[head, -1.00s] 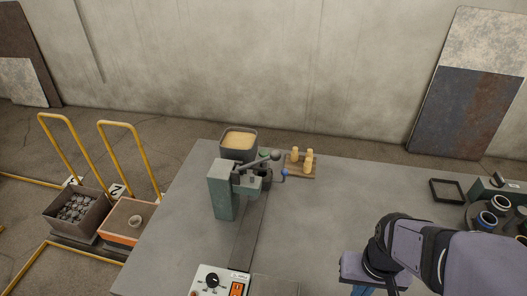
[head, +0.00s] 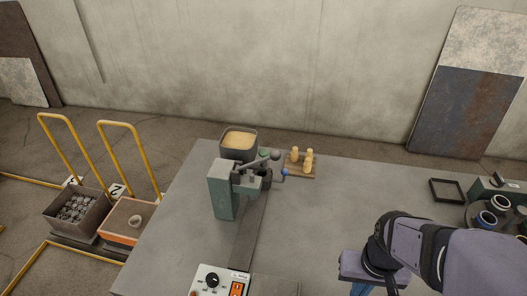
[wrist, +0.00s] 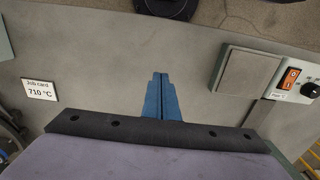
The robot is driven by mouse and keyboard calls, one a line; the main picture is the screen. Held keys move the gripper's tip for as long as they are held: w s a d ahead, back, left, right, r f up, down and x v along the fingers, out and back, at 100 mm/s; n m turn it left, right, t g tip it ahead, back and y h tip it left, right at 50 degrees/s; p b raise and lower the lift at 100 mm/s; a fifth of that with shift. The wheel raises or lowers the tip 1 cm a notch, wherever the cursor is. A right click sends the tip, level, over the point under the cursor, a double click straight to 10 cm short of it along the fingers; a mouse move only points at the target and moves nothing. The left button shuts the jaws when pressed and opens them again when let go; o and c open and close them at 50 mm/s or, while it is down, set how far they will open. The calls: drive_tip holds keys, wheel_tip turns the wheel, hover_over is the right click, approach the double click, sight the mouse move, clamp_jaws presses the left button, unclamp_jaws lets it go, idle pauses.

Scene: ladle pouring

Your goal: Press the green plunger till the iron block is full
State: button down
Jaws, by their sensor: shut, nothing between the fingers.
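A small green part (head: 265,153), which looks like the plunger, shows beside the pot on the grey-green machine (head: 222,190) on the table; the machine's lever and clamp partly hide it. A dark block-like part (head: 250,183) sits at the machine's front; I cannot tell whether it is the iron block, and its inside is hidden. My gripper (head: 362,288) is at the lower right of the head view, well apart from the machine. In the wrist view its blue fingers (wrist: 161,82) are shut together, empty, over the grey tabletop.
A pot of tan material (head: 238,142) and a wooden tray (head: 301,176) with tan pegs stand near the machine. A control box (head: 220,283) is at the front. A black frame (head: 447,191) and rings lie right. A job card (wrist: 38,90) reads 710 °C. The middle tabletop is clear.

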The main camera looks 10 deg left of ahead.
drive_tip(key=w+a+r+t+y+p, duration=0.1)
drive_tip(key=w+a+r+p, duration=0.2)
drive_tip(key=w, duration=0.4)
drive_tip(key=w+a+r+t+y, duration=0.1)
drive_tip(key=w+a+r+t, duration=0.15)
drive_tip(key=w+a, duration=0.4)
drive_tip(key=w+a+r+t+p, duration=0.1)
drive_tip(key=w+a+r+p, duration=0.2)
drive_tip(key=w, duration=0.6)
wheel_tip(320, 180, up, 9)
drive_tip(key=m+t+y+p, duration=0.2)
drive_tip(key=t+y, duration=0.1)
hover_over(265, 155)
drive_tip(key=shift+w+r, duration=0.1)
drive_tip(key=shift+r, duration=0.05)
wheel_tip(265, 155, down, 9)
drive_tip(key=b, duration=0.7)
drive_tip(key=shift+b, duration=0.4)
drive_tip(key=shift+f+b, duration=0.35)
